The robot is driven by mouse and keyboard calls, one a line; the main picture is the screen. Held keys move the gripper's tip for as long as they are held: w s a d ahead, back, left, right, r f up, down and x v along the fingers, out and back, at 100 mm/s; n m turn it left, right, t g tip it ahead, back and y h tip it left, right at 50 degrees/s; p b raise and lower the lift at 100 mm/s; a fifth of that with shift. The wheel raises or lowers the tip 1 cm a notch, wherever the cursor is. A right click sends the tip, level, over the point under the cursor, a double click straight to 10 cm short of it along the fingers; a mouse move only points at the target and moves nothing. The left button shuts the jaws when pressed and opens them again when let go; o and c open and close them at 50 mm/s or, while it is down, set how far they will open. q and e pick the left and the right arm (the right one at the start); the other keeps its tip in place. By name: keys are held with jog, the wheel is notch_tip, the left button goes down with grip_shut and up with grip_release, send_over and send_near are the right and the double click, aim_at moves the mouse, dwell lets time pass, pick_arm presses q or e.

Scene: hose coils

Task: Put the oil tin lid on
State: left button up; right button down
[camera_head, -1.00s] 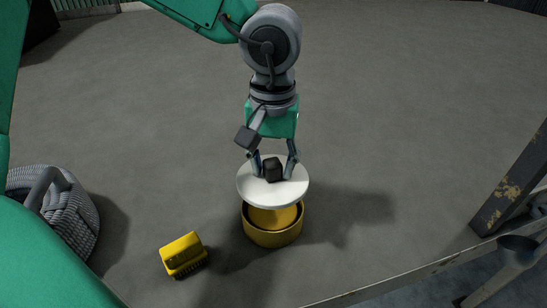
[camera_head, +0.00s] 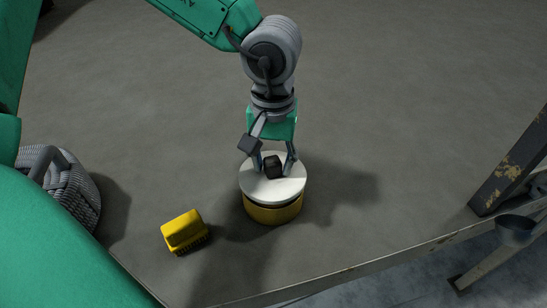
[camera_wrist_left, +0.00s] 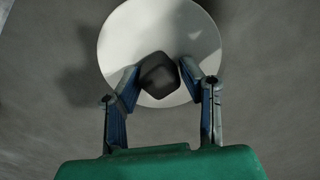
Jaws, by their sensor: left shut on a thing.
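The oil tin lid (camera_head: 288,186) is a white disc with a dark square knob (camera_head: 272,167). My left gripper (camera_head: 274,170) comes down from above and is shut on the knob. The yellow oil tin (camera_head: 273,214) stands upright directly below the lid. The lid covers the tin's mouth, with a thin dark band between lid and yellow wall; I cannot tell whether it is fully seated. In the left wrist view, the lid (camera_wrist_left: 125,45) fills the upper middle and the knob (camera_wrist_left: 159,76) sits between the fingers (camera_wrist_left: 160,80). The right gripper is not in view.
A yellow brush (camera_head: 183,230) lies left of the tin. A worn metal post (camera_head: 510,170) and a dark funnel-like cup (camera_head: 515,229) are at the right. The grey surface behind the tin is clear.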

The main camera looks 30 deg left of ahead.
pick_arm(q)
jog(key=shift+f, duration=0.95)
dwell(0.4)
dwell(0.4)
jog(key=o, duration=1.3)
notch_tip(320, 180, up, 12)
jog(key=shift+f, duration=0.1)
